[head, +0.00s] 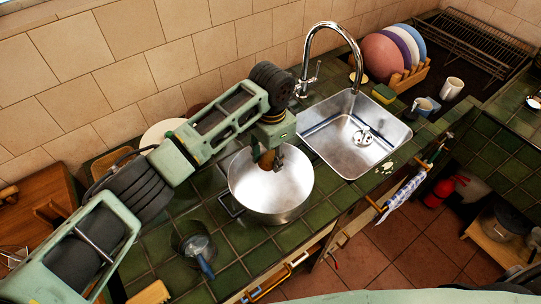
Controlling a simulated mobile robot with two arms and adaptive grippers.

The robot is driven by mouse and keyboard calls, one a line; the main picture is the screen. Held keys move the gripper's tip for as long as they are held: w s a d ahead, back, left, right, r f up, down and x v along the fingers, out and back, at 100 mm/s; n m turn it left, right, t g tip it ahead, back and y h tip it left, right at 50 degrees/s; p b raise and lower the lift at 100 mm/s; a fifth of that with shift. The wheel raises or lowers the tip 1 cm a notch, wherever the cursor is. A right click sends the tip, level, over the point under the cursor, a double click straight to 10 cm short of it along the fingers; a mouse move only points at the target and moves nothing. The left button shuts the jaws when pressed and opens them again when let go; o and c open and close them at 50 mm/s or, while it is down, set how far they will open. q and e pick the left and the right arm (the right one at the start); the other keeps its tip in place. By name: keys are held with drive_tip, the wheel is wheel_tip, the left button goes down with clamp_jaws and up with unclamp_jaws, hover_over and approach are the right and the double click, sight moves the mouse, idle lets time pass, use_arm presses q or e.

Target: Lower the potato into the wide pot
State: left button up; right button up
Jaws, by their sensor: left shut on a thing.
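The wide pot (288,194) is a round, shiny metal pot standing on the green tiled counter left of the sink. My left arm reaches in from the left, and my left gripper (267,157) points down over the back part of the pot's opening. The gripper is shut on a small brown thing, the potato (267,160), which is largely hidden by the fingers. I cannot tell whether the potato is inside the rim or just above it. My right gripper is not in view.
A metal sink (335,155) with a tall curved tap (318,40) is right of the pot. Plates (381,55) stand in a wooden rack behind it, near mugs (451,87). A blue-handled pan (198,248) lies front left. Green tiles (240,245) in front of the pot are clear.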

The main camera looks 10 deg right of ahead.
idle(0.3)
use_arm(q)
drive_tip(key=shift+f+b, duration=0.55)
drive_tip(key=shift+f, duration=0.9)
drive_tip(key=b, duration=0.2)
hover_over(271, 188)
drive_tip(key=shift+f, duration=2.45)
drive_tip(key=shift+f+b, duration=1.45)
drive_tip(key=shift+f, duration=1.05)
drive_tip(key=o, duration=1.3)
drive_tip(key=shift+c, duration=0.2)
drive_tip(key=shift+r, duration=0.15)
